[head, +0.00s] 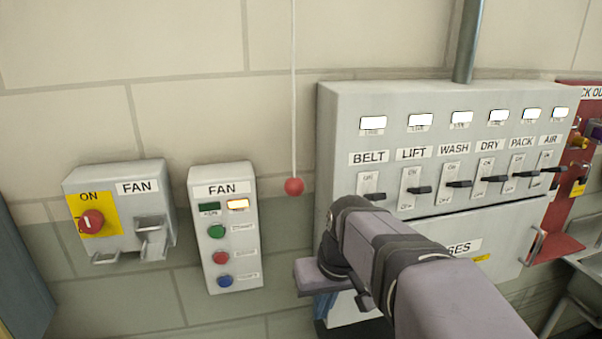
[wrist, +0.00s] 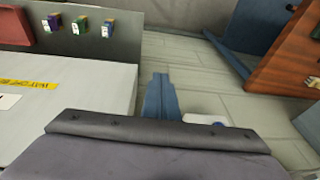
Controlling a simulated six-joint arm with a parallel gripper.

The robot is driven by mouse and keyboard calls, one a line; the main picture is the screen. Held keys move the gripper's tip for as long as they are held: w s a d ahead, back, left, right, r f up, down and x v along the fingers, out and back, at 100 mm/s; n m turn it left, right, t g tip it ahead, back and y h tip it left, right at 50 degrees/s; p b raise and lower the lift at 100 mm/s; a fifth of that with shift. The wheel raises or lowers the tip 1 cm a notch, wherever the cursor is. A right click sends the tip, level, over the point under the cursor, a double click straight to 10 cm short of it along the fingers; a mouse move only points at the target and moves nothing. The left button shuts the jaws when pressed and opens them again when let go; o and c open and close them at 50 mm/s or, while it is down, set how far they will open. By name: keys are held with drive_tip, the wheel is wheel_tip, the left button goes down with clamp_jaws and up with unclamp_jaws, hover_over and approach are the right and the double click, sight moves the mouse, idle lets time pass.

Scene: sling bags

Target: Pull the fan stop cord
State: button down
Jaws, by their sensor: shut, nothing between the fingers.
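The fan stop cord (head: 293,90) is a thin pale line hanging straight down the wall in the head view. A red ball (head: 294,186) is at its lower end, between the fan button box and the large grey switch panel. My gripper shows in the wrist view as blue fingers (wrist: 161,97) held together with nothing between them. In the head view the blue fingers are mostly hidden by my arm, below and to the right of the ball and apart from it. The cord is not visible in the wrist view.
The FAN button box (head: 222,255) and the FAN isolator with a red knob (head: 92,221) are left of the cord. The grey switch panel (head: 350,105), with its row of protruding levers, is right of it. A red lockout board (head: 562,245) is farther right.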

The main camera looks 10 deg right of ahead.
drive_tip(key=w+d+r+t, duration=0.1)
drive_tip(key=w+r, duration=0.1)
drive_tip(key=r, duration=0.6)
drive_tip(key=w+r+t, duration=0.1)
drive_tip(key=w+r, duration=0.1)
drive_tip(key=r, duration=0.6)
drive_tip(key=n+t+p, duration=0.2)
drive_tip(key=t, duration=0.1)
approach(298, 187)
drive_tip(key=shift+y, duration=0.3)
drive_tip(key=p+x, duration=0.1)
drive_tip(key=x, duration=0.1)
drive_tip(key=p+x, duration=0.1)
drive_tip(key=x, duration=0.1)
drive_tip(key=p+x, duration=0.1)
drive_tip(key=x, duration=0.1)
drive_tip(key=shift+w+d, duration=0.1)
drive_tip(key=shift+d, duration=0.2)
